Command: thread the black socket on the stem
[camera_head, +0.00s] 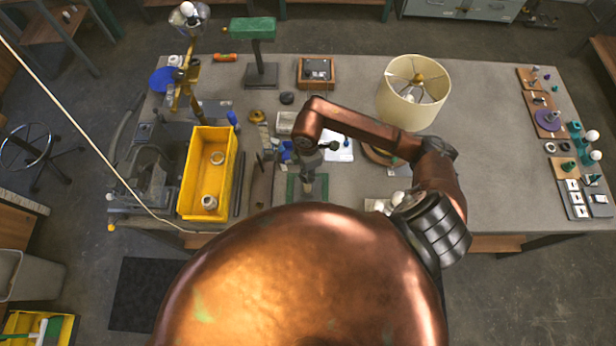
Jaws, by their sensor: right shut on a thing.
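My right gripper (308,172) points down over the green fixture (293,188) near the front edge of the table. It is shut on a small dark part that I take to be the black socket, mostly hidden by the fingers. The stem cannot be made out clearly below the gripper, so I cannot tell whether the socket touches it. My left gripper is not in view.
A yellow bin (229,165) with white parts stands left of the gripper. A cream lampshade (388,100) stands at the back right. A green-topped stand (262,75) is behind. Small parts on wooden boards (533,78) line the right end. The table's right middle is clear.

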